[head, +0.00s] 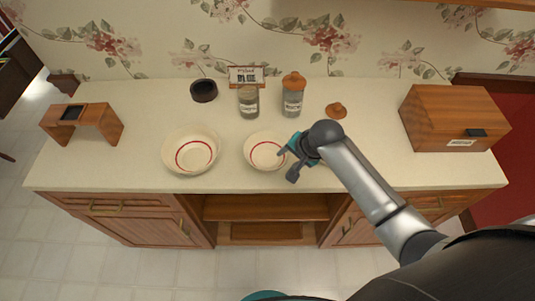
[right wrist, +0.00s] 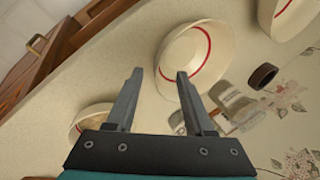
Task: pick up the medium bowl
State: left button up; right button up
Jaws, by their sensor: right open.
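The medium bowl (head: 262,152) is cream with a red ring inside and sits upright on the counter, near the middle. It also shows in the right wrist view (right wrist: 185,58). My right gripper (head: 287,163) is open and empty at the bowl's right side in the head view. In the right wrist view, the bowl's near rim lies between the fingertips (right wrist: 160,74) in the picture; I cannot tell whether they touch it or how high they are. My left gripper is not in view.
A larger bowl (head: 190,151) stands left. A small bowl (right wrist: 92,115) is mostly hidden by my right arm in the head view. Two jars (head: 248,103) (head: 292,100), a dark round item (head: 204,90) and a sign (head: 246,75) stand behind. A wooden box (head: 440,115) stands right, a wooden stand (head: 103,121) left.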

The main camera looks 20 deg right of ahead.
aim_at(285, 161)
jog(key=shift+b+x, duration=0.55)
jog(key=shift+x, duration=1.8)
grip_shut()
jog(key=shift+s, duration=0.1)
